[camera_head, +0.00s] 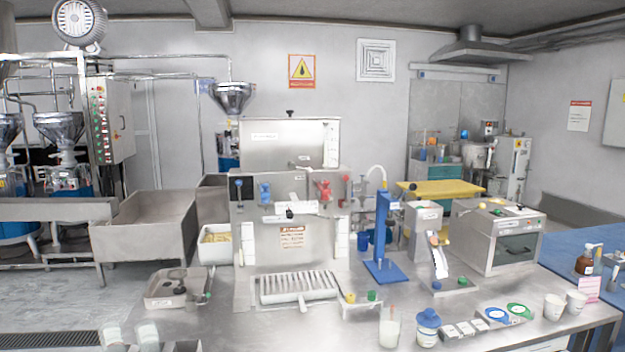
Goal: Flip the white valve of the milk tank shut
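A steel dispensing machine (252,255) stands mid-table with a boxy steel tank (270,150) on top, probably the milk tank. A row of taps and knobs on its front includes a blue tap (265,194) and a red tap (322,190). Between them is a whitish horizontal piece (305,207) with a black knob below. It may be the white valve; whether it is open or shut is too small to tell. Two pale pads at the bottom left look like the fingertips of my gripper (130,335). They are apart with nothing visible between them, well left of the machine.
A blue stand (382,265), an oven-like box (500,240), a beaker (390,330) and cups (554,305) occupy the right side. The front-left tabletop is mostly clear.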

